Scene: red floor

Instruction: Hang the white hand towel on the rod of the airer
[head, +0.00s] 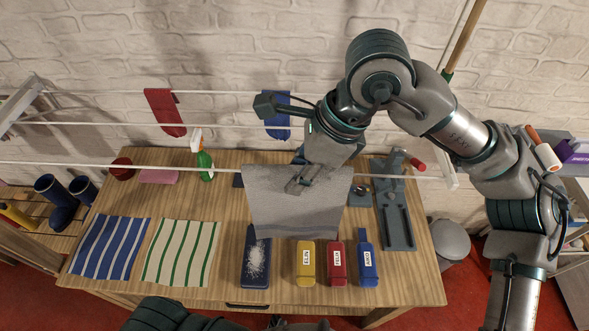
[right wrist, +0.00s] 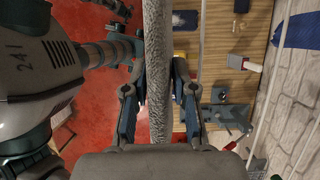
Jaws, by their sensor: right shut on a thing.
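The white hand towel (head: 295,215), pale grey in this light, hangs spread out above the table in the head view. My right gripper (head: 300,183) is shut on it near the middle of its upper edge. In the right wrist view the towel (right wrist: 158,60) shows edge-on as a strip between the two fingers of the right gripper (right wrist: 160,95). The airer's front rod (head: 100,166) runs across at the height of the towel's upper edge. The towel hides the rod's middle, so I cannot tell whether it is over the rod or in front. My left gripper is not in view.
A red cloth (head: 165,113) and a blue cloth (head: 277,115) hang on the rods behind. The wooden table (head: 222,240) below holds striped cloths (head: 181,252), a green spray bottle (head: 205,165) and several coloured boxes (head: 305,262). A brick wall stands behind.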

